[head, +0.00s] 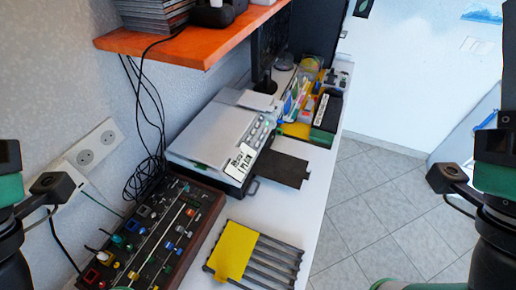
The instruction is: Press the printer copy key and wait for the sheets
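The printer (205,135) is a light grey box on the white bench, in the middle of the head view. A pale flap (252,100) sits at its back. A row of small round keys (258,132) runs along its right side, with a white label (239,162) at the front; I cannot tell which key is copy. A dark, bare output tray (284,169) sticks out to the right; no loose sheet shows on it. Parts of my arms show at the left and right edges, apart from the printer. The fingers of both grippers are out of view.
A board of coloured knobs (150,245) fills the near left. A slatted rack with a yellow card (233,252) lies at the front. An orange shelf (185,45) overhangs the back left. Bins (325,115) stand beyond the printer. Tiled floor lies right.

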